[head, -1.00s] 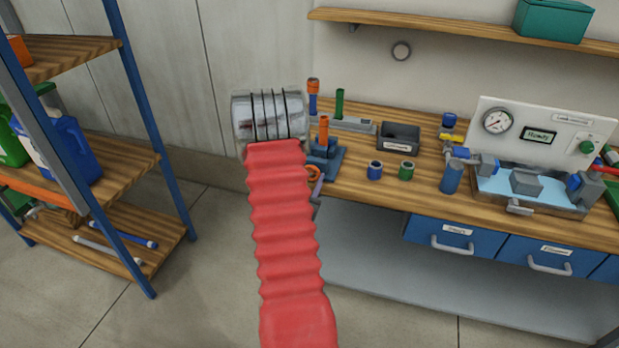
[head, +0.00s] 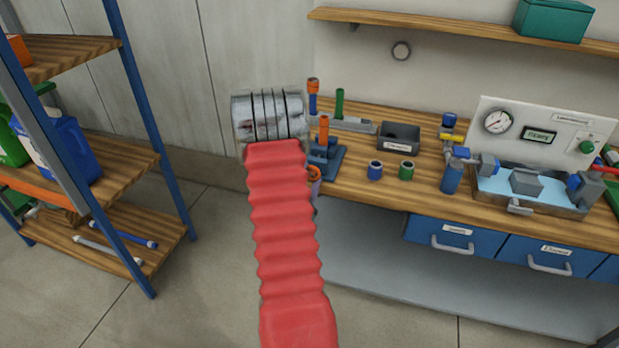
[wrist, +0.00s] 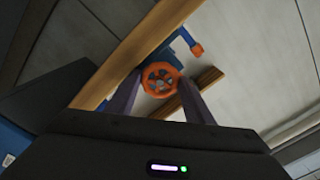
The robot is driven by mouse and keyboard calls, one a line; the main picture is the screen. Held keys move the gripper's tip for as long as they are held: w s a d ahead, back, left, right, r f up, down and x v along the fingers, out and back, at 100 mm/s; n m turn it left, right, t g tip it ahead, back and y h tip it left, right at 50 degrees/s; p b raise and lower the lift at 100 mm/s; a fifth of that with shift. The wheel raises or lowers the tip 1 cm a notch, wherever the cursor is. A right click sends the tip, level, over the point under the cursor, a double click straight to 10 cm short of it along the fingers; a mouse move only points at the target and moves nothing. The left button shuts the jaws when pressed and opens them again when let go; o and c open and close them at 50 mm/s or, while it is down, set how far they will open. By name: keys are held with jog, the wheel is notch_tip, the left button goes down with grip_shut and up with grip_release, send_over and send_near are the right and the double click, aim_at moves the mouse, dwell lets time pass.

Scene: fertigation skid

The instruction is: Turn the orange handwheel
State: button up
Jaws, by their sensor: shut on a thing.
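The orange handwheel (wrist: 160,78) shows in the wrist view as a spoked ring on a blue fitting. My gripper (wrist: 159,84) has its two grey-purple fingers on either side of the wheel, shut on its rim. In the head view only a small orange part of the handwheel (head: 315,172) shows beside my red-sleeved arm, at the front left edge of the bench. The arm hides the rest of the wheel and most of my gripper there.
The blue vise-like fitting with an orange upright (head: 323,140) stands on the wooden bench (head: 365,195). A blue-framed shelf (head: 150,160) stands at left; floor between is clear.

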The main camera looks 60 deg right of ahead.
jog(key=m, duration=0.2)
jog(key=shift+a+f+m, duration=0.1)
jog(key=shift+m, duration=0.2)
jog(key=shift+f, duration=0.1)
